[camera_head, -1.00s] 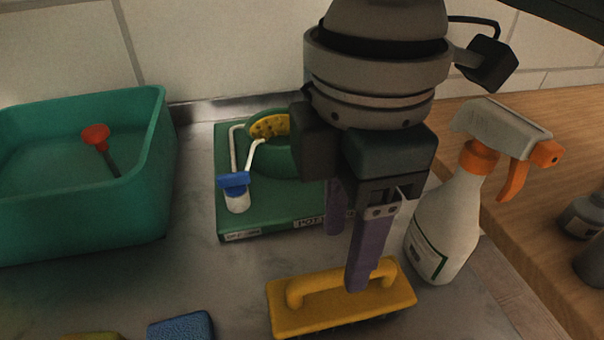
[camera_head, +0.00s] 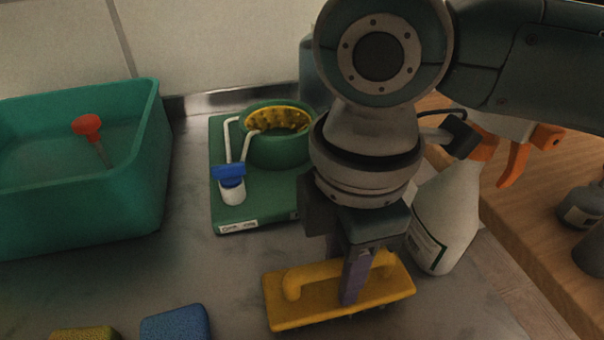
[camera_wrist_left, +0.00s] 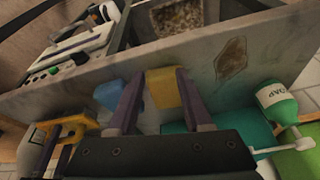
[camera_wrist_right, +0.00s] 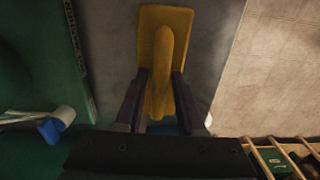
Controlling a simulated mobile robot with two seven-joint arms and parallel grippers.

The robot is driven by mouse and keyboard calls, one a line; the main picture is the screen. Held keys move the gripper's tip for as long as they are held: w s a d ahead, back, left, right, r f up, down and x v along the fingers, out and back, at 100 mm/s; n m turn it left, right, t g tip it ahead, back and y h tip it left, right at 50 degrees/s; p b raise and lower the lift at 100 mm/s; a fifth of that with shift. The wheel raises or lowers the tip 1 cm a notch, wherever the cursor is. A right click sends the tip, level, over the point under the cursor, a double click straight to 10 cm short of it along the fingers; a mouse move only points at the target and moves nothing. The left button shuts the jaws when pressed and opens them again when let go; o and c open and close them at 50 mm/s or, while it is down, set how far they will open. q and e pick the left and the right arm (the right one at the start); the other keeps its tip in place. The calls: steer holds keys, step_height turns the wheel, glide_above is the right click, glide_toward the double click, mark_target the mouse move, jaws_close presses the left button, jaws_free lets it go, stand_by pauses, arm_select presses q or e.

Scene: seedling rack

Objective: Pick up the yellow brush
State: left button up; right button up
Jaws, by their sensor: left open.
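The yellow brush (camera_head: 290,313) lies flat on the metal counter at the front middle of the head view, its raised handle on top. My right gripper (camera_head: 352,298) is lowered over the handle from above. In the right wrist view, the brush (camera_wrist_right: 163,22) runs lengthwise between the fingers of my right gripper (camera_wrist_right: 161,72), which stand open on either side of the handle. Narrow gaps seem to show beside the handle. My left gripper (camera_wrist_left: 156,74) is open and empty in the left wrist view, pointing toward the sponges; it is outside the head view.
A white spray bottle (camera_head: 446,215) stands close right of my right gripper. A green board (camera_head: 230,210) with a green ring-shaped container (camera_head: 275,148) lies behind. A teal tub (camera_head: 90,215) is at left. Blue (camera_head: 176,324) and yellow (camera_head: 84,334) sponges lie at the front left.

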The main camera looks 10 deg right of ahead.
jaws_close()
stand_by(0.5)
step_height(320, 180, up, 20)
steer(key=p, duration=0.3)
steer(key=shift+p, duration=0.4)
steer(key=shift+c, duration=1.5)
jaws_free()
jaws_close()
